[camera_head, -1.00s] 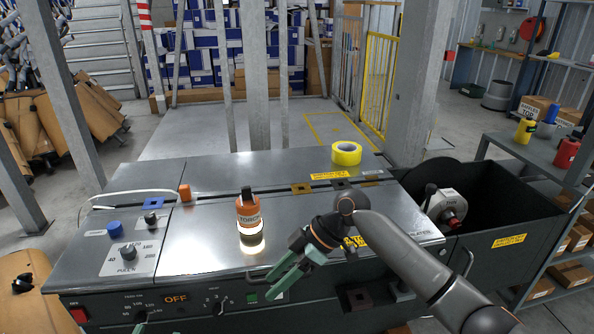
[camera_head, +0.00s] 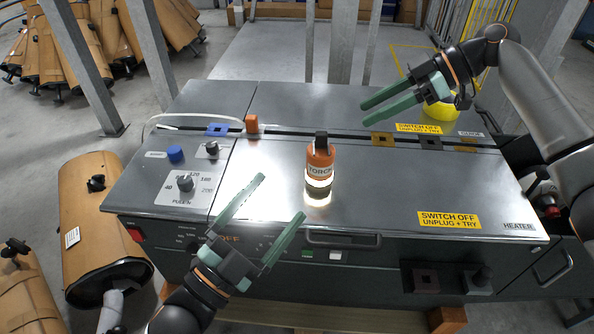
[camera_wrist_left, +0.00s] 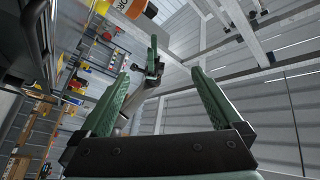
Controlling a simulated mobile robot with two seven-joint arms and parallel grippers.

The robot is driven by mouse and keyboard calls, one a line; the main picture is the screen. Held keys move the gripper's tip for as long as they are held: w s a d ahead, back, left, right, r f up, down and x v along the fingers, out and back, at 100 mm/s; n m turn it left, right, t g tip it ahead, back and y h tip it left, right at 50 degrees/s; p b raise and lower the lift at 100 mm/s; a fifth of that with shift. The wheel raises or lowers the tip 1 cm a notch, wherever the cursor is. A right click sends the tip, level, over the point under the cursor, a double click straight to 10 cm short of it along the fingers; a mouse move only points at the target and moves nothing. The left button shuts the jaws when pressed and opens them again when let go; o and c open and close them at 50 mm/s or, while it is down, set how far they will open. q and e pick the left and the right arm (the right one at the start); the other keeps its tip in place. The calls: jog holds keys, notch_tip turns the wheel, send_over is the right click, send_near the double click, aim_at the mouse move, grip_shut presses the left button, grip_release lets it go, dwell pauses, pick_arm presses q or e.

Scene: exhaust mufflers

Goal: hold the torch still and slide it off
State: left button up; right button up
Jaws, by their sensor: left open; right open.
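The torch (camera_head: 319,171) stands upright on the metal bench top, orange with a black top and a lit band near its base that glows on the surface. My left gripper (camera_head: 285,197) is open and empty at the bench's front edge, to the left of and nearer than the torch, not touching it. My right gripper (camera_head: 366,113) is open and empty above the back right of the bench, its fingers pointing left. In the left wrist view the left fingers (camera_wrist_left: 160,98) are spread with nothing between them, and part of an orange object shows at the top.
A yellow tape roll (camera_head: 440,108) sits behind the right gripper. An orange block (camera_head: 252,123) and a blue clip (camera_head: 217,130) lie along the slot. Knobs (camera_head: 185,183) stand at the left. The bench top around the torch is clear.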

aim_at(329, 157)
pick_arm(q)
jog(key=w+d+f+m+g, duration=0.1)
jog(key=w+m, duration=0.1)
jog(key=m, duration=0.4)
jog(key=w+d+f+m+g+h, duration=0.1)
jog(key=d+f+m+g, duration=0.1)
jog(key=m, duration=0.5)
jog(key=w+d+f+m+g, duration=0.1)
jog(key=w+d+f+m, duration=0.1)
jog(key=m, duration=0.5)
jog(key=shift+w+f+g+h, duration=0.2)
jog(key=shift+w+g+h, duration=0.1)
jog(key=shift+w, duration=0.05)
jog(key=w+a+m, duration=0.1)
jog(key=m, duration=0.1)
jog(key=w+a+m+y, duration=0.1)
jog(key=w+m, duration=0.1)
jog(key=m, duration=0.1)
jog(key=w+a+f+m, duration=0.1)
jog(key=a+m, duration=0.1)
jog(key=m, duration=0.1)
jog(key=shift+w, duration=0.3)
jog(key=shift+w+y, duration=0.2)
jog(key=shift+y, duration=0.1)
jog(key=shift+w+d, duration=0.15)
jog(key=shift+w, duration=0.15)
jog(key=x, duration=1.1)
jog(key=shift+w+d+r, duration=0.1)
jog(key=shift+w+r, duration=0.05)
jog(key=shift+w, duration=0.05)
